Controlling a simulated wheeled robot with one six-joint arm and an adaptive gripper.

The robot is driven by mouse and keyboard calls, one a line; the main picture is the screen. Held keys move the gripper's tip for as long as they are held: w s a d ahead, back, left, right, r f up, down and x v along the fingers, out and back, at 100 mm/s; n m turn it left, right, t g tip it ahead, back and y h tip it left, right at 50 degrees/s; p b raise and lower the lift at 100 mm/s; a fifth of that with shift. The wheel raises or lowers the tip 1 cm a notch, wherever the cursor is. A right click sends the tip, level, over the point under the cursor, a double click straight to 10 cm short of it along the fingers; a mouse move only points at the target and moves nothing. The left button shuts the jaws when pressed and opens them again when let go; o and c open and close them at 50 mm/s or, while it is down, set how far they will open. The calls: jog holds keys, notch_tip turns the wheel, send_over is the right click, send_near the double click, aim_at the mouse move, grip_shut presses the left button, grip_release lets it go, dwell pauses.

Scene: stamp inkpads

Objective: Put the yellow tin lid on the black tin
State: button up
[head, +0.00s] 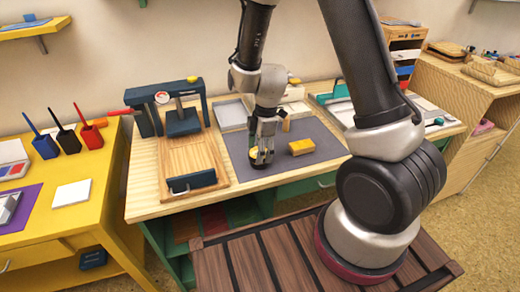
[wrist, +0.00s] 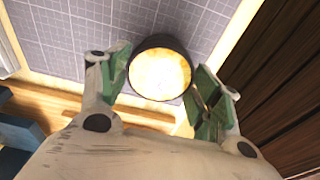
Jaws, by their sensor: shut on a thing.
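The yellow tin lid (wrist: 160,76) is a round, pale yellow disc between the green finger pads of my gripper (wrist: 163,86) in the wrist view. My gripper (head: 262,153) is low over the grey mat, shut on the lid. The lid looks lined up over the tin; I cannot tell whether it is seated or slightly above.
A yellow block (head: 301,147) lies on the grey cutting mat (head: 325,140) right of my gripper. A wooden press with a blue frame (head: 190,155) stands to the left. A grey tray (head: 231,113) is behind.

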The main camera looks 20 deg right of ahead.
jog(key=shift+f, duration=1.15)
dwell(0.6)
jog(key=o, duration=0.9)
jog(key=r, duration=0.4)
jog(key=d+r, duration=0.1)
jog(key=r, duration=0.7)
jog(key=shift+d, duration=0.25)
